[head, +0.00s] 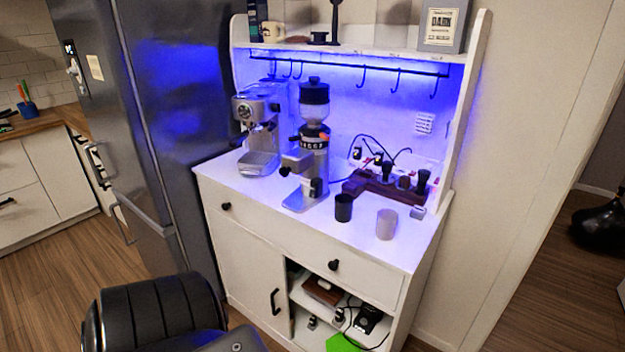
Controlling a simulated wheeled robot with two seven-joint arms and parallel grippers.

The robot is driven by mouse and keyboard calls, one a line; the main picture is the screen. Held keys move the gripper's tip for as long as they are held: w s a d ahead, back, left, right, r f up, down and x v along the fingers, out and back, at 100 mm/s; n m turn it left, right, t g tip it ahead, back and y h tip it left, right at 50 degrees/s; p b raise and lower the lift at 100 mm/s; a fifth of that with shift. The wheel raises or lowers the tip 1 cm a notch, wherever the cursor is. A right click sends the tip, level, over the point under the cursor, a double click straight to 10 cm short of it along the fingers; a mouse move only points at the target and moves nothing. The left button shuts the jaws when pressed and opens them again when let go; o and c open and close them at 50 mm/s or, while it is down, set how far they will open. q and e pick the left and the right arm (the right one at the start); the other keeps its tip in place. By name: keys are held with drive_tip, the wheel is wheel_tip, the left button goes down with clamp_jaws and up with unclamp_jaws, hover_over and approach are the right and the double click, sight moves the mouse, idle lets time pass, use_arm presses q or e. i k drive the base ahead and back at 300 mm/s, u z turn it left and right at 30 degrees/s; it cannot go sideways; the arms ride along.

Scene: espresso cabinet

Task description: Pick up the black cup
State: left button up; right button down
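The black cup (343,207) stands upright on the white top of the espresso cabinet (240,204), near the middle. A pale grey-pink cup (386,224) stands just to its right, apart from it. A coffee grinder with a silver body (314,142) stands behind and to the left of the black cup. Neither of my grippers shows in the head view.
An espresso machine (258,135) stands at the cabinet's back left. A dark wooden stand (384,192) with tools and cables sits behind the cups. A shelf with hooks (350,66) hangs above. A fridge (165,110) borders the left. The cabinet top's front strip is clear.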

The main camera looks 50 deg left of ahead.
sight(343, 208)
drive_tip(key=u, duration=1.45)
